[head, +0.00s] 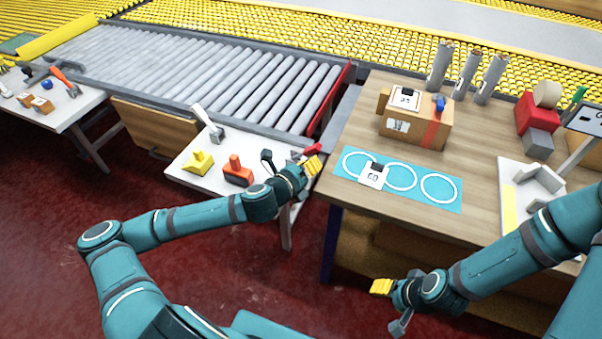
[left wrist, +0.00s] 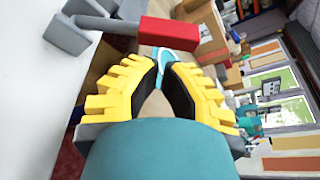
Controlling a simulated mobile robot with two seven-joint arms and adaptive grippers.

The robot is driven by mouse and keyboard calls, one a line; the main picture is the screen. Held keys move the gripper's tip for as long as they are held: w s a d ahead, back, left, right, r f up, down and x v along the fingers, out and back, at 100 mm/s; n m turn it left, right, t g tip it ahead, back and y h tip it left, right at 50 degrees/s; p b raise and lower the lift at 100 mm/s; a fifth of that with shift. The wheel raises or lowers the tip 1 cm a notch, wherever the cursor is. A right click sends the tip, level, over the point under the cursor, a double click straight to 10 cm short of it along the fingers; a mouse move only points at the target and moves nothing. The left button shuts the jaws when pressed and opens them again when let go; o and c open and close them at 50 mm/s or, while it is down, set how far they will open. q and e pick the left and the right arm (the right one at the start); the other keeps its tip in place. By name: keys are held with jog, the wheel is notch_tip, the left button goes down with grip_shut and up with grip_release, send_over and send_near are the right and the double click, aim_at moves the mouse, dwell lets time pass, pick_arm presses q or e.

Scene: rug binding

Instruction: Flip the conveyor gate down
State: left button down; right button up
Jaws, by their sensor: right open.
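The conveyor gate (head: 333,98) shows in the head view as a raised red bar across the right end of the roller conveyor. A red handle (head: 312,151) sits below it; it also shows in the left wrist view as a red block (left wrist: 168,33) on a grey lever (left wrist: 108,24). My left gripper (head: 314,165) is just below the red handle, with its yellow fingers close to it. Contact is not clear. The fingertips (left wrist: 162,64) are close together with nothing visible held. My right gripper (head: 384,300) is open and empty, low in front of the wooden table.
A small white table (head: 203,180) holds a yellow tool and an orange tool. The wooden table (head: 480,135) on the right carries a cardboard box (head: 425,130), grey tubes (head: 466,75) and a blue mat (head: 447,205). Red floor (head: 60,220) is open at left.

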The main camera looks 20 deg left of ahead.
pick_arm(q)
jog(key=shift+x, duration=1.5)
pick_arm(e)
jog(key=shift+w+f, duration=0.1)
jog(key=shift+f, duration=0.25)
pick_arm(q)
jog(key=shift+a, duration=0.1)
pick_arm(e)
jog(key=shift+d+r, duration=0.1)
